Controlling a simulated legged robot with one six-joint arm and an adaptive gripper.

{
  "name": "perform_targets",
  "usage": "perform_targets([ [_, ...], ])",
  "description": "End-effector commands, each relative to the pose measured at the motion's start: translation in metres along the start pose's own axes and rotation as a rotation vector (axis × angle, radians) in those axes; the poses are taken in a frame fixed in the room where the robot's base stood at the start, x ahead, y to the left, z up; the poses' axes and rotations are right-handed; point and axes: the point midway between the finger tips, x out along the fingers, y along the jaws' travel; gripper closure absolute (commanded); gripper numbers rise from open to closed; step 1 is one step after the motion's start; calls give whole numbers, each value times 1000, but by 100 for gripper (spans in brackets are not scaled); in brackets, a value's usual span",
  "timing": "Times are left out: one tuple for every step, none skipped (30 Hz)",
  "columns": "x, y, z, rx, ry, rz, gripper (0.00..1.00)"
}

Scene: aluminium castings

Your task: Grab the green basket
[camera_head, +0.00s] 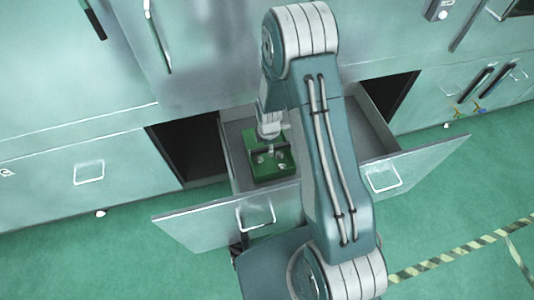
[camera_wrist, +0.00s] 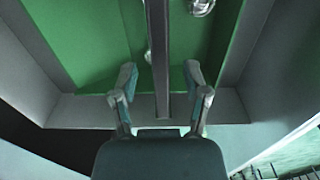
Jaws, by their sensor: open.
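The green basket (camera_head: 272,173) sits inside an open drawer (camera_head: 205,224), with small silvery castings in it. In the wrist view the basket (camera_wrist: 92,38) fills the upper part, cut off by the frame. Its dark bar handle (camera_wrist: 157,38) runs up the middle of that view. My gripper (camera_wrist: 160,74) is open, with one finger on each side of the bar in the picture. I see no clear contact, and the gap in depth is hard to tell. In the head view my gripper (camera_head: 270,140) is over the basket, partly hidden by my wrist.
Grey-green cabinets (camera_head: 65,70) stand behind, with dark gaps on both sides of the drawer. The drawer walls surround the basket; bare drawer floor (camera_head: 361,145) shows at right. The green floor (camera_head: 440,215) is clear, with a striped tape line (camera_head: 460,255) at right.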

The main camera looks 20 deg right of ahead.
Motion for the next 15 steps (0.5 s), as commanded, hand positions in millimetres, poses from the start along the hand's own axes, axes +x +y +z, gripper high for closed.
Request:
perform_targets([
  [5, 0, 1, 2, 1, -1, 40],
  [6, 0, 1, 2, 1, 0, 40],
  [7, 0, 1, 2, 1, 1, 40],
  [7, 0, 1, 2, 1, 1, 40],
  [7, 0, 1, 2, 1, 1, 40],
  [7, 0, 1, 2, 0, 1, 40],
  [7, 0, 0, 2, -1, 1, 40],
  [7, 0, 0, 2, -1, 1, 40],
  [7, 0, -1, 2, -1, 1, 40],
  [7, 0, -1, 2, -1, 1, 53],
  [7, 0, -1, 2, -1, 1, 67],
  [7, 0, -1, 2, -1, 1, 85],
  [7, 0, -1, 2, -2, 1, 98],
  [7, 0, -1, 2, -2, 1, 100],
  [7, 0, -1, 2, -1, 1, 100],
])
